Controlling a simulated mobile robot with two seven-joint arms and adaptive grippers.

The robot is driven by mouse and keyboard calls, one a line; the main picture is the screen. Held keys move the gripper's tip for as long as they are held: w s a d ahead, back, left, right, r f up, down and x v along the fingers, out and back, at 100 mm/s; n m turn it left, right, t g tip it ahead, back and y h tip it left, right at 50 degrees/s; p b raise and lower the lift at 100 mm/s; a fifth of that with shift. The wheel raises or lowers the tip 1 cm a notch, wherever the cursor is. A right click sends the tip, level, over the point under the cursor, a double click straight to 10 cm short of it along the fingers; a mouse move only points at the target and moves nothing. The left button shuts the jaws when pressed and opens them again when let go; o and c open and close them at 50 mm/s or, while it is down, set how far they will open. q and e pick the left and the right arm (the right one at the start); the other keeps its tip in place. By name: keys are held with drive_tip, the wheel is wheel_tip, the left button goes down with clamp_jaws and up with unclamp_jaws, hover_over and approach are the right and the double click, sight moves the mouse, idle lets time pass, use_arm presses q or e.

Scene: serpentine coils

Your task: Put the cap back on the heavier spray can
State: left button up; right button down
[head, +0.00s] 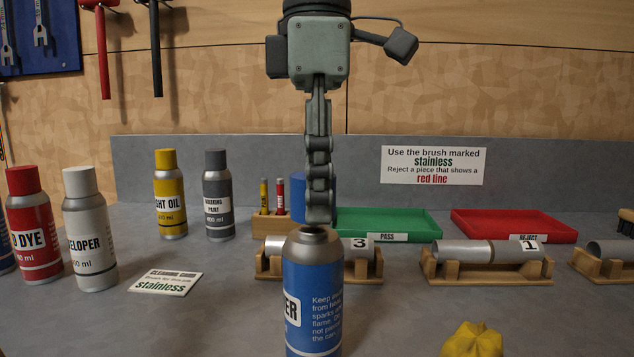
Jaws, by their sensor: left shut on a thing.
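A blue spray can (326,300) stands upright at the front centre, its silver domed top bare of any cap. Its base is cut off by the lower edge of the view, so I cannot tell whether it touches the bench. My left gripper (319,217) points straight down, seen edge-on, with its fingertips at the top of this can. A red DYE can (33,225) and a white developer can (89,230) stand capped at the left. My right gripper is not in view.
Yellow oil (170,195) and grey paint (218,195) cans stand behind. Green PASS (388,221) and red REJECT (515,225) trays lie at the back. Metal tubes rest on wooden cradles (488,270). A yellow lobed object (472,341) is at the front right. A cleaning card (165,283) lies left.

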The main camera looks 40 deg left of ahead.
use_arm(q)
drive_tip(key=shift+f+b, duration=0.3)
drive_tip(key=shift+f, duration=0.3)
idle(0.3)
drive_tip(key=shift+f, duration=0.3)
idle(1.2)
drive_tip(key=o, duration=0.9)
drive_tip(key=shift+c, duration=0.2)
drive_tip(key=shift+o, duration=0.6)
drive_tip(key=o, duration=0.4)
